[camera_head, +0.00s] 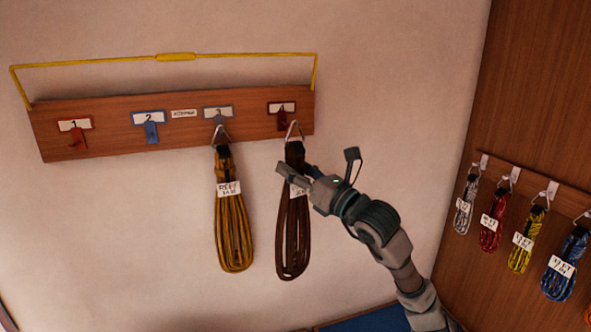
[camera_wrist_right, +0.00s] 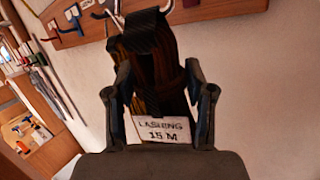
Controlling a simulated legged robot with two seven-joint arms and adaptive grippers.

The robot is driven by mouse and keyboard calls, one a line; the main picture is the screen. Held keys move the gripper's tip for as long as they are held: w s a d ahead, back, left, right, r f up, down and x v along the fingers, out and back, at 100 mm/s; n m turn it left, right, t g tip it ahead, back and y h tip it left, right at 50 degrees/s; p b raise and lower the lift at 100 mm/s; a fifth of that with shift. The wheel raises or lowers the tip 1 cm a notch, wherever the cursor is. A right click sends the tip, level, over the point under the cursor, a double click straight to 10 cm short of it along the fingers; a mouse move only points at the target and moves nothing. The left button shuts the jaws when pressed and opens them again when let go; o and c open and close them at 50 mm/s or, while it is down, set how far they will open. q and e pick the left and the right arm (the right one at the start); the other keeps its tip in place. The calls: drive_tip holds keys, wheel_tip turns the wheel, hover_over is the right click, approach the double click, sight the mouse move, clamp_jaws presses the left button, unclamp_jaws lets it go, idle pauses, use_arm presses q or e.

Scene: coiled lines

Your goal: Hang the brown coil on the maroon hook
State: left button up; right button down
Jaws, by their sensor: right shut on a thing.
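The brown coil (camera_head: 292,235) hangs upright below the right end of the wall board, with a black strap, a white tag and a metal ring at its top. The maroon hook (camera_head: 281,119) is under the rightmost label. The coil's ring is close to this hook, slightly to its right; I cannot tell whether it is over the hook. My right gripper (camera_head: 320,168) is at the coil's upper part. In the right wrist view its fingers (camera_wrist_right: 160,105) stand either side of the coil (camera_wrist_right: 172,70), shut on it, above a tag reading "LASHING 15 M". My left gripper is not in view.
The wooden board (camera_head: 180,110) also has a red hook (camera_head: 77,138), a blue hook (camera_head: 151,132) and a grey hook with a yellow-brown coil (camera_head: 233,225), close left of the brown coil. Several coils hang on the right wall, including a red one (camera_head: 491,225).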

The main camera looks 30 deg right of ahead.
drive_tip(key=shift+w+d+p, duration=0.3)
drive_tip(key=shift+w+p, duration=0.15)
drive_tip(key=shift+w, duration=0.35)
drive_tip(key=shift+w+d+p, duration=0.3)
drive_tip(key=shift+w+p, duration=0.15)
drive_tip(key=shift+w, duration=0.3)
drive_tip(key=shift+w+d+f+p, duration=0.15)
drive_tip(key=shift+w+f, duration=0.15)
drive_tip(key=shift+w, duration=0.4)
drive_tip(key=shift+w+d+f+p, duration=0.1)
drive_tip(key=shift+w+f, duration=0.15)
drive_tip(key=shift+w, duration=0.4)
drive_tip(key=shift+w+d+f+p, duration=0.15)
drive_tip(key=shift+w+f, duration=0.15)
drive_tip(key=shift+w, duration=0.4)
drive_tip(key=shift+a, duration=0.1)
drive_tip(key=c, duration=0.6)
unclamp_jaws()
drive_tip(key=shift+o, duration=1.4)
